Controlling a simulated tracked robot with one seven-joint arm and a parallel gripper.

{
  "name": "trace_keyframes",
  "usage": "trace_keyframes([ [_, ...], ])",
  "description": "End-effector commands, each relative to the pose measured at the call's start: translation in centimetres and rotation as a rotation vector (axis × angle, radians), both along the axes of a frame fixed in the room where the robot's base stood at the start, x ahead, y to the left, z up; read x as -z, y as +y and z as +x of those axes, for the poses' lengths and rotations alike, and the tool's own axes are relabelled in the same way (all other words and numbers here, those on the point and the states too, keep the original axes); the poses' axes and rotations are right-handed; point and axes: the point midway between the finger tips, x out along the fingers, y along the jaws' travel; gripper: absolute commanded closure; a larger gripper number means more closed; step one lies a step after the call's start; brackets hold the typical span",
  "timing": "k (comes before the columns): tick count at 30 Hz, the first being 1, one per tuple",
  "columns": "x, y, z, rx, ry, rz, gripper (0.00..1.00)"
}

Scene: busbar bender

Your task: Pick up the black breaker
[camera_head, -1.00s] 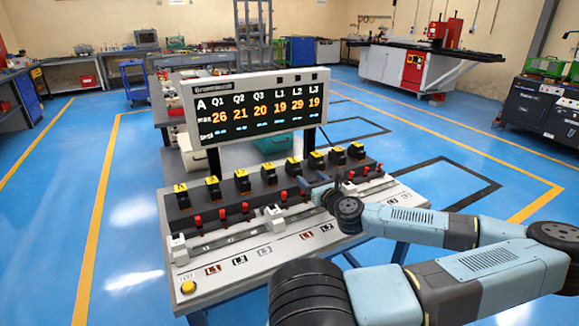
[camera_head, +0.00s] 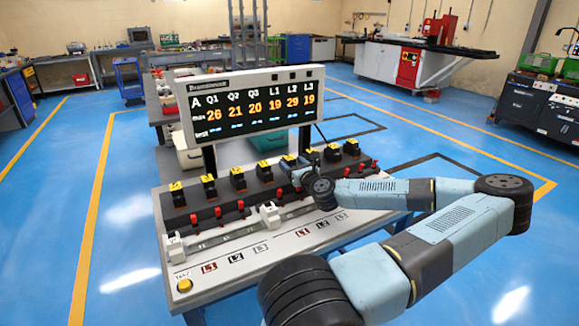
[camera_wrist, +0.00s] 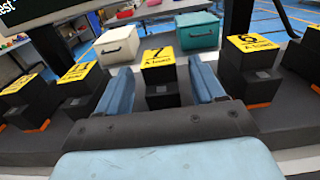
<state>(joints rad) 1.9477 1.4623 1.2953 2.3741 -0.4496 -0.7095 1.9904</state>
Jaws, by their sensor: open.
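Several black breakers with yellow numbered tops stand upright in a row on the sloped panel (camera_head: 215,262). In the wrist view, one black breaker (camera_wrist: 159,72) stands between the two blue fingers of my gripper (camera_wrist: 160,68). The fingers are open, one on each side, with visible gaps to it. Its lower part is hidden behind the gripper body. Neighbouring breakers stand left (camera_wrist: 82,78) and right (camera_wrist: 250,68), outside the fingers. In the head view, my gripper (camera_head: 293,168) is at the row, right of the middle, and hides part of the breaker there.
A display board (camera_head: 252,103) stands behind the row. Red switches (camera_head: 218,212) and white sliders (camera_head: 270,215) sit in front of the breakers. A white box (camera_wrist: 117,44) and a teal box (camera_wrist: 198,30) lie beyond the row. Blue floor is free to the left.

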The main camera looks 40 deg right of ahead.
Motion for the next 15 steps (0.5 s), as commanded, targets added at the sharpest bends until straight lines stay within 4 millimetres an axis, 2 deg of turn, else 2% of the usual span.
trace_keyframes([
  [6,0.1,-0.6,2.4,0.0,-0.001,-0.001,0.32],
  [15,0.1,-0.7,2.9,0.0,-0.001,0.0,0.32],
])
